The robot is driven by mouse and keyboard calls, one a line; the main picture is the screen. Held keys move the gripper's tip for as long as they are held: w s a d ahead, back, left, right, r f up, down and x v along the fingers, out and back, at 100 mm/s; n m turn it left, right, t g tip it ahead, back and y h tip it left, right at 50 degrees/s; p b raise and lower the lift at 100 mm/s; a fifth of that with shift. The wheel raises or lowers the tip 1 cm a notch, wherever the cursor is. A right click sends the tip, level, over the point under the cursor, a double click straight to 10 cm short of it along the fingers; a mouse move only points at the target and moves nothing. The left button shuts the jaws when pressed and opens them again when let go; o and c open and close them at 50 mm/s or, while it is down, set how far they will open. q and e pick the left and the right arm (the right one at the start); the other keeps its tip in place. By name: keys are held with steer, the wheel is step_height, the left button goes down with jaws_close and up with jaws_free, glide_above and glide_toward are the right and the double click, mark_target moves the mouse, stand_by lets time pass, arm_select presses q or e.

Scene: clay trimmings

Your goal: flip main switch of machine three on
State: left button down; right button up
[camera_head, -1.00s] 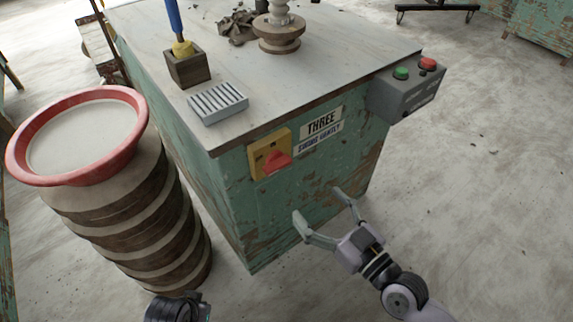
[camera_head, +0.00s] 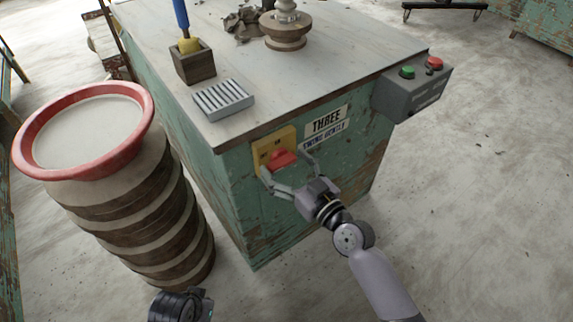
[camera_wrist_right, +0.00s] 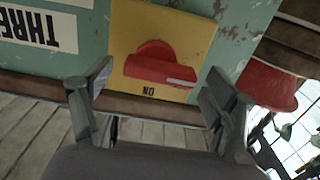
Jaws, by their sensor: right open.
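The main switch is a red rotary handle (camera_head: 284,158) on a yellow plate (camera_head: 262,150), on the green side of machine three (camera_head: 340,165), beside a "THREE" label (camera_head: 326,121). In the right wrist view, seen upside down, the red handle (camera_wrist_right: 160,68) lies crosswise, its white mark at the right end, and "ON" is printed on the plate (camera_wrist_right: 190,32) below it. My right gripper (camera_head: 284,163) is open, one finger on each side of the handle; contact is not visible. Only a dark part of my left arm shows at the bottom; its fingers are out of view.
A grey box with green and red buttons (camera_head: 410,95) juts from the machine's right corner. A ringed barrel with a red rim (camera_head: 30,148) stands to the left. A slatted block (camera_head: 222,99) and a wooden holder (camera_head: 193,64) sit on the top. The floor at right is clear.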

steer(key=shift+c, duration=0.2)
steer(key=c, duration=1.1)
